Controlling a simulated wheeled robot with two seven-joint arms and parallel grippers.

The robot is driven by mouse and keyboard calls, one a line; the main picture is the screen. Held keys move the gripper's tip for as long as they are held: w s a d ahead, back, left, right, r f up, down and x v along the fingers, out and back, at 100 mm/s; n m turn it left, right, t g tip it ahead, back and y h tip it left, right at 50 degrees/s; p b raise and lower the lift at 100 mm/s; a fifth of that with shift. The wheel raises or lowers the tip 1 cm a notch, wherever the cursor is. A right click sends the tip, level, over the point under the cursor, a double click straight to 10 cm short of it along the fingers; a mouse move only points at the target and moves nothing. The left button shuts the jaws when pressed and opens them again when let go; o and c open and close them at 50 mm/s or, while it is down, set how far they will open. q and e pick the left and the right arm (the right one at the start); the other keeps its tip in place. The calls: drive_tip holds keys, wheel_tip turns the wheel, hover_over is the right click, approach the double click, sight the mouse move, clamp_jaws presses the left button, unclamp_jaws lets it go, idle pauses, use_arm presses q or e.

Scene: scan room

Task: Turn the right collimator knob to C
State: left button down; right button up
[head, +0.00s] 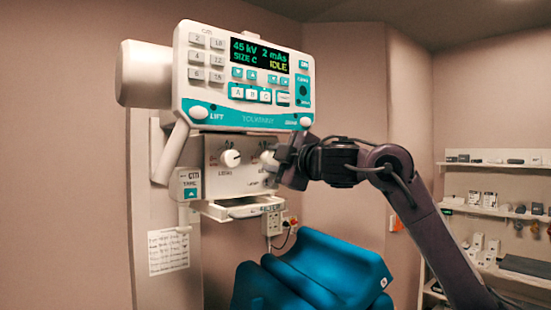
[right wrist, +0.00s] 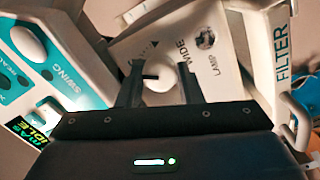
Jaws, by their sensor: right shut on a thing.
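The right collimator knob (head: 267,161) is a white round knob on the pale collimator box under the console, partly hidden by my right gripper (head: 280,163). In the right wrist view the white knob (right wrist: 161,72) sits between the two dark fingers of my right gripper (right wrist: 159,76), which is shut on it. A dark mark shows on the knob's left side, and the word WIDE is printed beside it. The left knob (head: 231,158) is free, with a small dark pointer. The console screen (head: 260,54) reads 45 kV, 2 mAs, SIZE C, IDLE. My left gripper is not in view.
The console (head: 243,120) with buttons overhangs the knobs. A tray (head: 240,208) juts out below the collimator box (head: 225,184). A blue padded chair (head: 315,270) stands below. Shelves (head: 495,212) with small items are at the far right.

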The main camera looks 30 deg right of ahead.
idle(0.5)
drive_tip(key=o, duration=1)
drive_tip(key=s+b, duration=0.3)
drive_tip(key=s, duration=0.4)
drive_tip(key=shift+s+f, duration=0.1)
drive_tip(key=shift+s, duration=0.25)
